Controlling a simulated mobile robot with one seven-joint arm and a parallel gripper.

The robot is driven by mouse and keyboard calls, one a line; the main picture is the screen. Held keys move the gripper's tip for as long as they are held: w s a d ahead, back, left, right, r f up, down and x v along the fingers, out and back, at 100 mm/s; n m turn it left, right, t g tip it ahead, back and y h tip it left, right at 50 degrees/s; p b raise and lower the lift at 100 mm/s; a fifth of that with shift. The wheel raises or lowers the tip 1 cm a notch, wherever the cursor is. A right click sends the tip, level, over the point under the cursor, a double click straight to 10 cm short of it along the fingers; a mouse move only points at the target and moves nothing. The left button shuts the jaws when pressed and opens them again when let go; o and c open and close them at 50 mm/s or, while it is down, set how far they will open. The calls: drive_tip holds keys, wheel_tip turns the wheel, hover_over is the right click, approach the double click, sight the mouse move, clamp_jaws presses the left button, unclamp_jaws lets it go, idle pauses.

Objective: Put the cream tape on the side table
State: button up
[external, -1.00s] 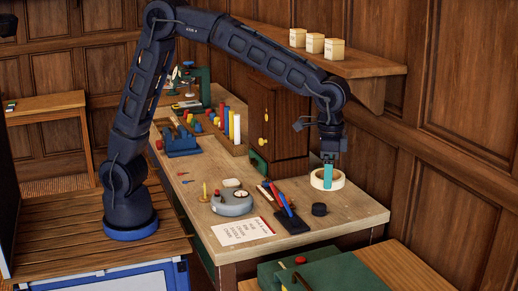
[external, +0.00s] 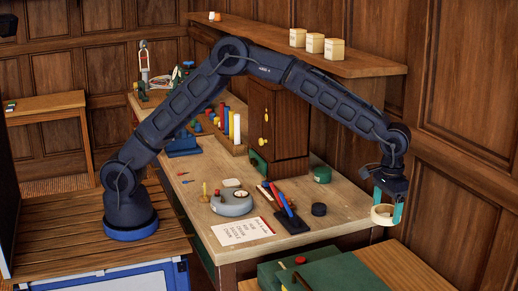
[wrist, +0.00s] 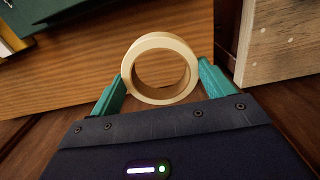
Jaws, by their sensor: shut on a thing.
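The cream tape (external: 379,221) is a pale ring held between the teal fingers of my gripper (external: 387,209) in the external view. It hangs in the air by the right end of the workbench. In the wrist view the tape (wrist: 160,41) sits upright between both fingertips, its open hole facing the camera. A low orange-brown wooden table (external: 398,268), apparently the side table, stands at the lower right. Its wooden top (wrist: 60,72) also shows beyond the tape in the wrist view.
A dark green case (external: 350,272) takes up the left part of the low table; its right part is bare. The workbench (external: 345,210) edge is close to my gripper. A shelf (external: 350,62) with cream boxes is above. Another wooden table (external: 45,103) stands far left.

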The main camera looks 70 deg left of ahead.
sight(377, 274)
drive_tip(key=shift+w+a+f, duration=0.1)
drive_tip(key=shift+w+f, duration=0.15)
drive_tip(key=shift+w, duration=0.05)
wheel_tip(377, 274, down, 20)
drive_tip(key=shift+r, duration=0.1)
idle(0.3)
drive_tip(key=shift+f, duration=0.25)
drive_tip(key=o, duration=0.9)
wheel_tip(377, 274, up, 12)
drive_tip(key=shift+r, duration=0.2)
